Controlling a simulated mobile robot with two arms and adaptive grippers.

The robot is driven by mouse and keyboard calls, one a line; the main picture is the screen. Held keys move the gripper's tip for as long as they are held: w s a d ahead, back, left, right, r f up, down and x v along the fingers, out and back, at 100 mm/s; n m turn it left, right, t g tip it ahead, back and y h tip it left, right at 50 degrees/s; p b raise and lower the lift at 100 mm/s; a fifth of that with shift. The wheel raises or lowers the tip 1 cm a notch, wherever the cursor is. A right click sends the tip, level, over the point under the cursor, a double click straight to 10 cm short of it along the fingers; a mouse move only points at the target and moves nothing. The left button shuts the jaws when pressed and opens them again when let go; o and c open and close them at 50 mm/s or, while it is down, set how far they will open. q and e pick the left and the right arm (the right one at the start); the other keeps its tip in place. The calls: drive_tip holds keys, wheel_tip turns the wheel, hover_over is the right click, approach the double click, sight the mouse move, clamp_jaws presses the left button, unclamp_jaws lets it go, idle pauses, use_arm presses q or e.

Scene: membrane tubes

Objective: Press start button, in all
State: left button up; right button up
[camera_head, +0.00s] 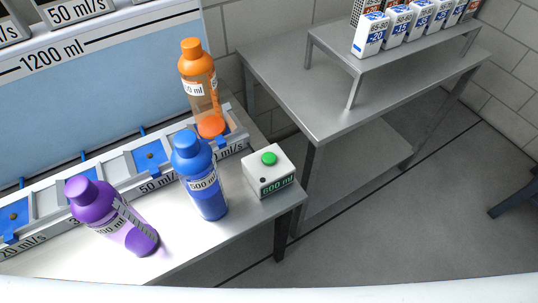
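The green button (269,158) sits on top of a small white box (270,178) at the right end of the white bench. The box's front display reads "600 ml" in green, and a small dark spot shows on its top. A blue bottle (207,192) marked 500 ml stands just left of the box. An orange bottle (197,75) stands behind it, and a purple bottle (95,205) stands at the front left.
A row of slots with flow labels (150,157) runs along the bench behind the bottles. A grey metal table (300,85) stands to the right, its raised shelf holding several white-and-blue boxes (371,33). A dark blue object (515,203) is cut off at the right edge.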

clamp_jaws()
idle(1.3)
